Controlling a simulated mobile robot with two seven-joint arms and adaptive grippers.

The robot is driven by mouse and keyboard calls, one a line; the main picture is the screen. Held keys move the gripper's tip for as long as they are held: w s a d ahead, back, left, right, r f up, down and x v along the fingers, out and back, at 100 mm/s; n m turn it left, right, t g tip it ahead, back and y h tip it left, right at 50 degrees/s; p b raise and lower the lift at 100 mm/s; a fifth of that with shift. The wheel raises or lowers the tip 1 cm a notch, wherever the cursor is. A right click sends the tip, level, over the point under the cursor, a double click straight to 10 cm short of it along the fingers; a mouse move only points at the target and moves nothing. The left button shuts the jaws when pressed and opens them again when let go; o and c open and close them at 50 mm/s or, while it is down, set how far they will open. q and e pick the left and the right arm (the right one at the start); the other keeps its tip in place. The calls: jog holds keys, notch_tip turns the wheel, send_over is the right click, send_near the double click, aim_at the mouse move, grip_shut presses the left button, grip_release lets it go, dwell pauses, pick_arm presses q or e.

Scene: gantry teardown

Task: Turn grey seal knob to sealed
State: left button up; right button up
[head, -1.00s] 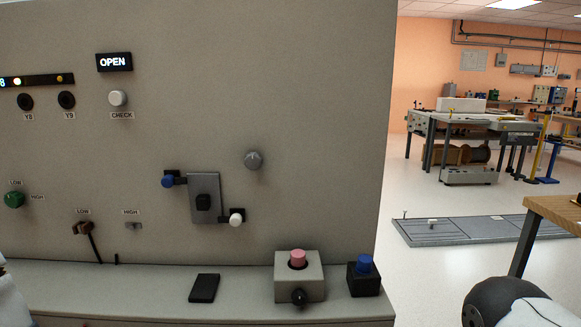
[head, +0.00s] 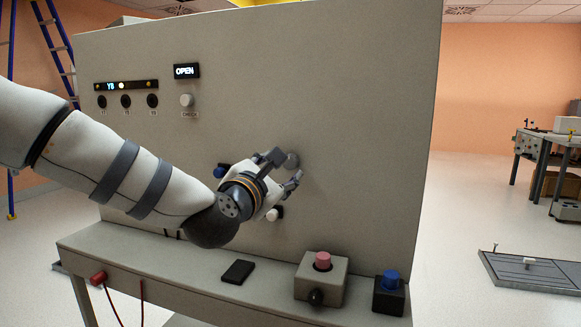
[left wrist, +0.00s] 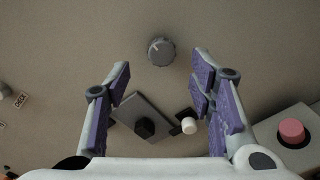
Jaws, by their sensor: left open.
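The grey seal knob (head: 291,160) is on the upright panel (head: 350,110), just beyond my left gripper's fingers in the head view. In the left wrist view the round grey knob (left wrist: 161,51) shows whole, with a light pointer line on its face, ahead of and between the fingers. My left gripper (head: 286,166) is open and empty, with its fingers spread towards the panel. In the left wrist view the left gripper (left wrist: 162,80) has purple finger pads either side of the knob, apart from it. A display (head: 186,71) reads OPEN. My right gripper is out of view.
A grey plate with a black knob (left wrist: 145,127) and a white knob (left wrist: 189,125) sit close below the grey knob. On the ledge are a black block (head: 238,272), a box with a pink button (head: 322,260) and a blue button (head: 391,279). A blue ladder (head: 50,40) stands behind at left.

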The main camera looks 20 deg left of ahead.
aim_at(290, 162)
pick_arm(q)
jog(key=w, duration=0.5)
jog(key=shift+w+d+f, duration=0.1)
jog(key=shift+w+d, duration=0.1)
jog(key=shift+w, duration=0.2)
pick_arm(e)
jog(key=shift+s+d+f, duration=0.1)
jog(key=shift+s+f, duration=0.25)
pick_arm(q)
jog(key=c, duration=1.2)
jog(key=shift+o, duration=0.2)
